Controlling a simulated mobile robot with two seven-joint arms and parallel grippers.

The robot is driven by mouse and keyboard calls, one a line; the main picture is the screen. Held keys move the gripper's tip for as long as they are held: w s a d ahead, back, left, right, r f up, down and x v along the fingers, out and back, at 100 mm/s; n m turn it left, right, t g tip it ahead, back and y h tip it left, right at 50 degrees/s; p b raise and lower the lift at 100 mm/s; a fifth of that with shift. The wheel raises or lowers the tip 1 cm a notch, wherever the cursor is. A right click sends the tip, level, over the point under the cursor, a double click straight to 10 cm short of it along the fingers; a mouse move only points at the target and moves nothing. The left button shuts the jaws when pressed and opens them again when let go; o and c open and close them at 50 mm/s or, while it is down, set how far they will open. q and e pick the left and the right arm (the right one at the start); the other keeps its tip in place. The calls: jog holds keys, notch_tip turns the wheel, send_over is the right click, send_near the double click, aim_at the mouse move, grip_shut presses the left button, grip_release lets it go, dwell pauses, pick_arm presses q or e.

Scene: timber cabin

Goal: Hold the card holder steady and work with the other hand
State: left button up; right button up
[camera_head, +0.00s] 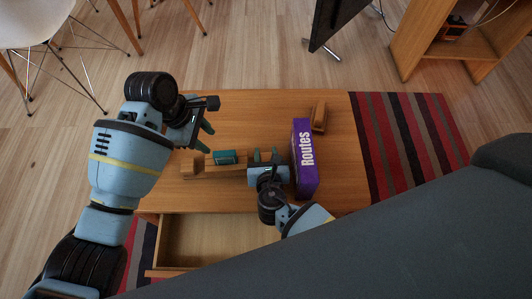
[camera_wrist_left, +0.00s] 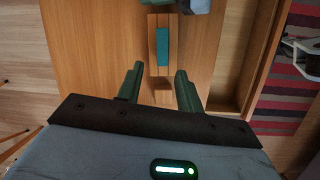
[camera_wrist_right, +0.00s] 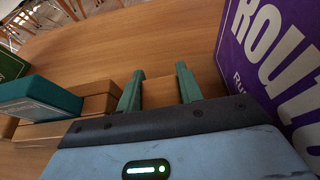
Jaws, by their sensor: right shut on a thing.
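The wooden card holder (camera_head: 192,168) lies lengthwise on the table, with a raised block at its left end. A teal box-like piece (camera_head: 228,157) sits on it and also shows in the left wrist view (camera_wrist_left: 162,46). My left gripper (camera_head: 206,137) is open and empty above the holder's left end. Its fingers (camera_wrist_left: 157,86) are apart in the left wrist view, with the end block seen beyond them.
A purple Routes box (camera_head: 305,160) stands on the table just right of my right gripper. Another wooden piece (camera_head: 318,116) lies behind it. A drawer (camera_head: 215,240) is open at the table's front. A striped rug (camera_head: 415,140) lies right.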

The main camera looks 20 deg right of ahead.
aim_at(223, 153)
pick_arm(q)
jog(key=n, duration=0.3)
jog(key=shift+s+d+f, duration=0.1)
jog(key=shift+d, duration=0.15)
jog(key=shift+f, duration=0.1)
jog(key=shift+x, duration=4.4)
jog(key=shift+s, duration=0.15)
jog(key=shift+c, duration=0.3)
grip_shut()
